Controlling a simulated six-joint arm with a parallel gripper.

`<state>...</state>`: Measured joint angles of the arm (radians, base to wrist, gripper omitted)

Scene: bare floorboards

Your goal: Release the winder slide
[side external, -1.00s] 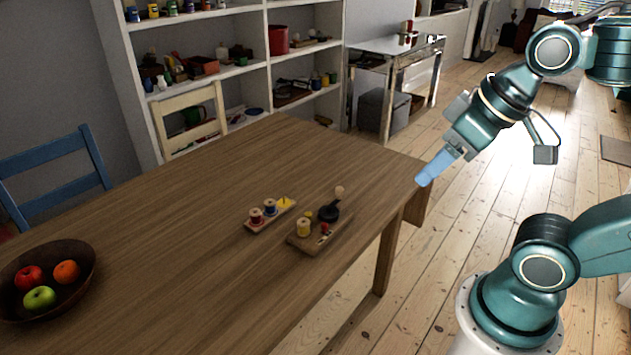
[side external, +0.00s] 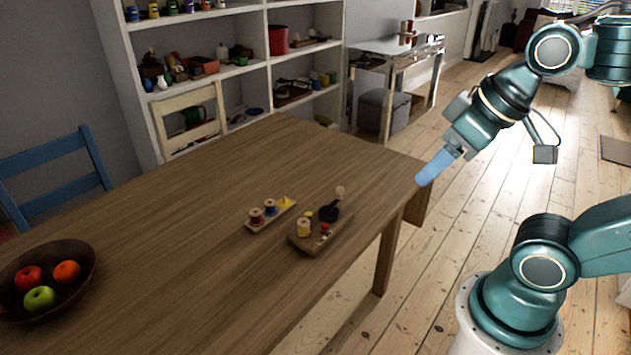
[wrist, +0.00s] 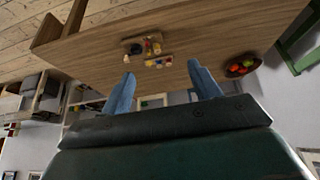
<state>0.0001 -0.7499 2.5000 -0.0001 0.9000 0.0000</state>
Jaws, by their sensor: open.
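The winder (side external: 320,232) is a small wooden base on the table with a dark round part (side external: 329,213), a pale knob (side external: 340,191) standing up from it, a yellow spool (side external: 304,227) and small red parts. Its slide is too small to make out for certain. Beside it lies a wooden rack (side external: 271,214) with a red spool, a blue spool and a yellow piece. My gripper (side external: 431,168) is off the table's right end, above and apart from the winder. In the wrist view, my gripper (wrist: 161,88) has its two blue fingers wide apart with nothing between them; the winder (wrist: 142,44) lies beyond them.
The wooden table (side external: 180,220) is mostly clear. A dark bowl (side external: 75,285) with several fruits stands at the left. A blue chair (side external: 60,185) and a pale chair (side external: 190,115) stand behind the table, with shelves (side external: 245,75) at the back.

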